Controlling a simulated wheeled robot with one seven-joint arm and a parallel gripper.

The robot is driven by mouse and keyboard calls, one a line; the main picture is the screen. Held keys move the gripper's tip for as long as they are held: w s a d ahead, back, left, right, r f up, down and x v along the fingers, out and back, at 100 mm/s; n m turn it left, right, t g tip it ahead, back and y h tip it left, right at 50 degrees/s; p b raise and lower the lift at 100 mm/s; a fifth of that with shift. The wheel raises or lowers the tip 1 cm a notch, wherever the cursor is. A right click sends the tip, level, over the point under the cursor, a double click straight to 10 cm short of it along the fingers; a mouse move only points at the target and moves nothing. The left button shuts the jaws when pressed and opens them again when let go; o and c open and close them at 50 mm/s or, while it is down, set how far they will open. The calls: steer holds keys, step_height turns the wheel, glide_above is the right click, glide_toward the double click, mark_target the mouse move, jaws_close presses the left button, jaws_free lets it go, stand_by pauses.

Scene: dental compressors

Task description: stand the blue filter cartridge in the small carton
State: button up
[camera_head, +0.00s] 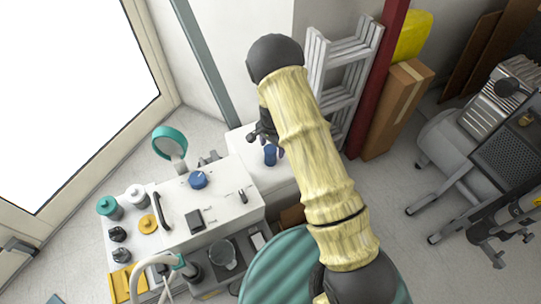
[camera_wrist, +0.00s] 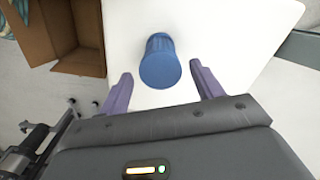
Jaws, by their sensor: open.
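The blue filter cartridge (camera_wrist: 160,62) is a blue cylinder on the white surface. In the wrist view it lies between and just beyond the fingertips of my gripper (camera_wrist: 158,82), which is open and empty. The cartridge also shows in the head view (camera_head: 270,155), beside the end of my arm. The small carton (camera_wrist: 60,35) is an open brown cardboard box at the upper left of the wrist view, beside the white surface. In the head view, a brown edge (camera_head: 291,216) shows below the white surface, mostly hidden by my arm.
A white unit (camera_head: 225,205) with a blue knob (camera_head: 198,180) and a black handle stands left of the cartridge. Bottles and a yellow disc (camera_head: 148,223) are farther left. The white surface (camera_wrist: 235,25) around the cartridge is clear.

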steer(key=f, duration=0.1)
steer(key=f+b, duration=0.1)
steer(key=f, duration=0.2)
steer(key=shift+s+a+f, duration=0.2)
steer(key=shift+a+f, duration=0.1)
steer(key=shift+f, duration=0.1)
steer(key=shift+c, duration=0.5)
steer(key=c, duration=1.1)
steer(key=shift+r, duration=0.1)
step_height(320, 180, up, 10)
steer(key=shift+f+p, duration=0.1)
steer(key=shift+p, duration=1.15)
